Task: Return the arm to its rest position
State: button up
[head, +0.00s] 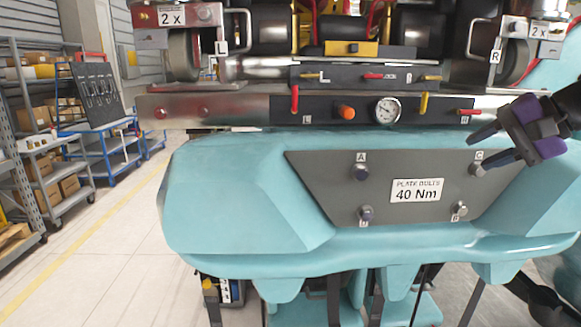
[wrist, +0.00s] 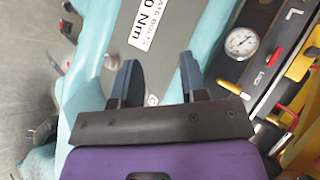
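My gripper (head: 488,146) is at the right of the head view, in front of the dark plate near bolt C (head: 478,168). Its two dark fingers are spread apart with nothing between them. In the wrist view my gripper (wrist: 158,78) also shows open and empty, its fingers pointing toward the teal body and the grey plate. Part of my arm (head: 565,112) enters from the right edge of the head view. Whether a fingertip touches the plate cannot be told.
The teal coaster car (head: 220,190) fills the middle, with a bolted plate (head: 320,185) labelled 40 Nm. Above it sit a gauge (head: 387,111), an orange knob (head: 346,112) and coloured levers. Shelves (head: 25,140) and a blue cart (head: 105,145) stand left. The left floor (head: 100,250) is clear.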

jog(key=s+a+f+n+h, duration=0.1)
jog(key=s+f+n+h, duration=0.2)
jog(key=s, duration=0.4)
jog(key=s+a+f+n+g+h, duration=0.1)
jog(key=s+a+f+n+h, duration=0.1)
jog(key=s, duration=0.6)
jog(key=f+n+h, duration=0.1)
jog(key=n+h, duration=0.1)
jog(key=shift+s+a+n+g, duration=0.2)
jog(key=shift+s+n+g, duration=0.05)
jog(key=shift+n+g, duration=0.05)
